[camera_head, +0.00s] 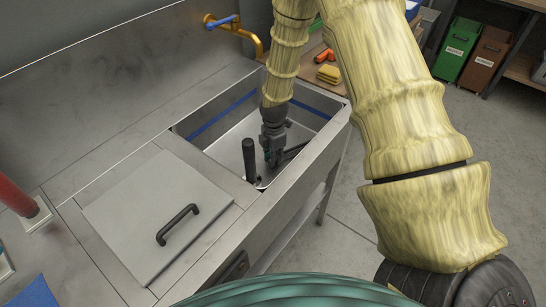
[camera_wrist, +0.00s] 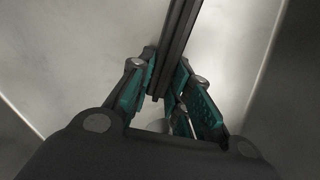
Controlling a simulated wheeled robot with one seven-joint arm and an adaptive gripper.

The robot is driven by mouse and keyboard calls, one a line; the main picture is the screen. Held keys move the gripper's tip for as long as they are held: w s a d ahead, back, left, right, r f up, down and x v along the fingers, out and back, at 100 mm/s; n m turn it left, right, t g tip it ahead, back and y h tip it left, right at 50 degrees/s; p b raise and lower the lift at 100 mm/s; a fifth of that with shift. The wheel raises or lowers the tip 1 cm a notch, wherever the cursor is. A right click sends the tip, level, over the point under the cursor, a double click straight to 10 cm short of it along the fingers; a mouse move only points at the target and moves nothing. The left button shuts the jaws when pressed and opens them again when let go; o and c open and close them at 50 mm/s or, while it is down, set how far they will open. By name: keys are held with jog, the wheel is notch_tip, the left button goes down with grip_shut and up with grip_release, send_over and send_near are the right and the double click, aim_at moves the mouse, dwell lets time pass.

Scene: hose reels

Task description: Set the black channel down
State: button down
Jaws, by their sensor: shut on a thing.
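The black channel (camera_wrist: 178,45) is a long, dark, ridged bar. In the wrist view it runs from the top edge down between the fingers of my gripper (camera_wrist: 163,100), which is shut on it. In the head view my gripper (camera_head: 273,160) points down inside the metal sink basin (camera_head: 225,145). The channel (camera_head: 293,153) shows there as a dark strip to the right of the fingers, low in the basin. I cannot tell whether it touches the basin floor. Its far end is out of the wrist view.
A dark upright cylinder (camera_head: 249,160) stands in the basin close left of my gripper. A metal lid with a black handle (camera_head: 178,225) covers the counter in front. A brass tap with a blue lever (camera_head: 235,32) is at the back. Yellow sponges (camera_head: 329,74) lie beyond the basin.

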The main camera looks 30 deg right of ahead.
jog(key=c, duration=1.3)
grip_release()
jog(key=shift+f, duration=0.1)
jog(key=shift+r+b, duration=0.6)
jog(key=shift+r, duration=5.55)
